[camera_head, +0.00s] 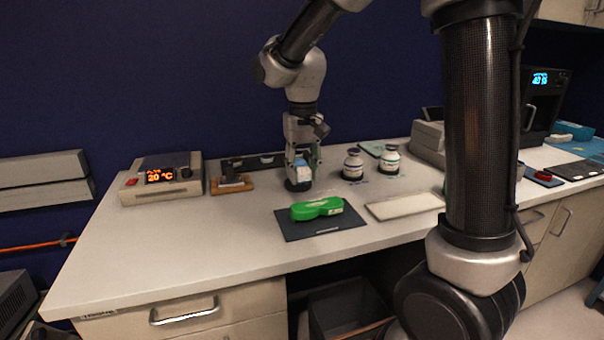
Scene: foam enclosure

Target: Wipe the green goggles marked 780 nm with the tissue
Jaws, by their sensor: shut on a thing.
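Green goggles (317,209) lie on a dark mat (290,229) near the front middle of the bench. A small light label shows at their right end, too small to read. My gripper (301,174) is behind and slightly left of the goggles, pointing down. It is shut on a small blue and white thing (290,174), which may be the tissue. A dark round base shows just under it. The gripper is apart from the goggles.
A white flat tray (404,206) lies right of the mat. A temperature controller (162,178) stands at the left. Bare bench lies left of the mat.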

